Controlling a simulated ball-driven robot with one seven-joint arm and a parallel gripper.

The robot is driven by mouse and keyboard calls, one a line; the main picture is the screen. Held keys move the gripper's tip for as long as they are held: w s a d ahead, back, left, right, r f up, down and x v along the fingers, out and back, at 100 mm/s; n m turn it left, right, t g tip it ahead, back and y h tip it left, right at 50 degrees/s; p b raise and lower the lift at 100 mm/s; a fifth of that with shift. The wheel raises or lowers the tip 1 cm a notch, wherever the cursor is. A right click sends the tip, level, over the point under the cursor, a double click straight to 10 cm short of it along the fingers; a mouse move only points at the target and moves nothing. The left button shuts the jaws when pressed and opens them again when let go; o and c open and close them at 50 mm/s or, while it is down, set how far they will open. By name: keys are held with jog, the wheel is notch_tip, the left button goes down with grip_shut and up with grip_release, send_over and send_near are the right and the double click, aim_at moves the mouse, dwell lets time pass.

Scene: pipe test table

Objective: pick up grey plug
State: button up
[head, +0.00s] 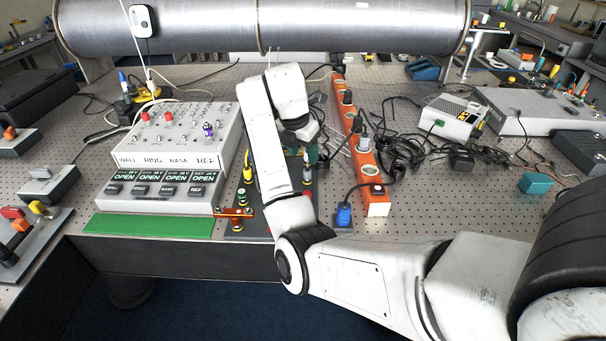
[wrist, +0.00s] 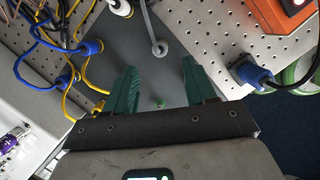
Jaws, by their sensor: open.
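A grey plug (wrist: 160,47) with a grey cable rising from it stands on a dark grey plate (wrist: 184,33) in the wrist view. My gripper (wrist: 160,66) is open and empty, with one green finger to the left and one to the right. The plug lies beyond the fingertips, roughly in line with the gap, and no contact shows. In the head view my wrist covers part of the dark plate (head: 263,196), and I cannot make out the plug clearly there.
A white plug (wrist: 120,7) is near the top edge. A blue plug (wrist: 250,71) is at the right. An orange power strip (head: 377,207) stands right of my gripper, and a white panel box (head: 150,186) left.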

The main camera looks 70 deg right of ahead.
aim_at(307, 170)
jog(key=b+x, duration=0.2)
jog(key=x, duration=0.2)
jog(key=shift+f, duration=0.1)
jog(key=shift+p+x, duration=0.35)
jog(key=shift+x, duration=2.25)
jog(key=shift+a, duration=0.1)
grip_shut()
